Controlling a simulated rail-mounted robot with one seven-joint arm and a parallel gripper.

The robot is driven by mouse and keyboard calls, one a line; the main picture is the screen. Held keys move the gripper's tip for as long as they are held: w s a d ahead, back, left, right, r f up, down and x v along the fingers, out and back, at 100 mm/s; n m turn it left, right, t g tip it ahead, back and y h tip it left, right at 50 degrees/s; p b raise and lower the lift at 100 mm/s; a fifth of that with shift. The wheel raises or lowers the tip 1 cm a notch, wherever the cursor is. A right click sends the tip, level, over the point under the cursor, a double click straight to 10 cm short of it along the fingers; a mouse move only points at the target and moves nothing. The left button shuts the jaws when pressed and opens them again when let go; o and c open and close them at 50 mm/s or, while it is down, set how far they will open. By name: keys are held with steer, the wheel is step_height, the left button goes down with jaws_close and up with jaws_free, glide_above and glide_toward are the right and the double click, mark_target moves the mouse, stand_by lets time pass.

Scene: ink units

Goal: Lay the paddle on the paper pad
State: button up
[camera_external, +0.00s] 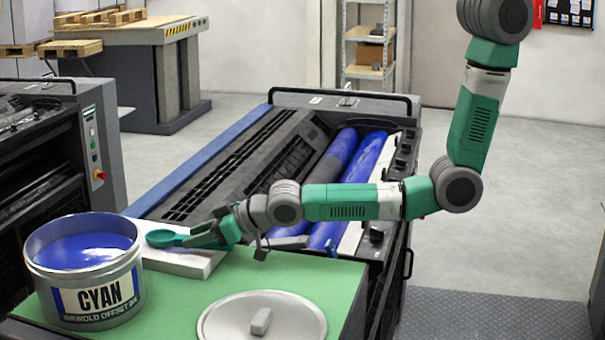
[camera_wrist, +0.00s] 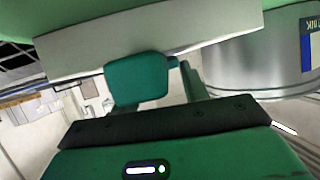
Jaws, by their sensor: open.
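In the external view the teal paddle (camera_external: 166,239) shows its rounded end over the white paper pad (camera_external: 178,264) at the back of the green table. It appears to lie flat on the pad, though its underside contact is hard to see. My gripper (camera_external: 208,240) is low over the pad's right part, open around or close beside the paddle's handle end. The fingers cover that end. In the wrist view, which looks upside down, the pale pad (camera_wrist: 150,35) crosses the top. A teal block in front of it may be a finger or part of the paddle.
A large CYAN ink can (camera_external: 84,290) stands close left of the pad. A round grey lid (camera_external: 224,326) with a knob lies at the table's front right. The green tabletop (camera_external: 178,300) is bare between them. A press with blue rollers (camera_external: 358,165) stands behind.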

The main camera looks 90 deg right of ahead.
steer(key=v, duration=1.1)
steer(key=shift+s, duration=0.3)
steer(key=shift+a, duration=0.1)
steer(key=w+a+r+t, duration=0.1)
steer(key=w+r+t, duration=0.2)
steer(key=r, duration=1.1)
steer(key=w+r+t, duration=0.2)
steer(key=w+r, duration=0.2)
steer(key=r, duration=1)
steer(key=s+d+r+t, duration=0.1)
steer(key=s+r+t, duration=0.2)
steer(key=r, duration=1.2)
steer(key=s+r+n+t, duration=0.1)
steer(key=s+r+t, duration=0.2)
steer(key=s+r, duration=0.5)
step_height(320, 180, up, 7)
steer(key=shift+d+r+t+y, duration=0.1)
steer(key=shift+d+t+y, duration=0.2)
steer(key=shift+d+t, duration=0.1)
steer(key=shift+s, duration=0.15)
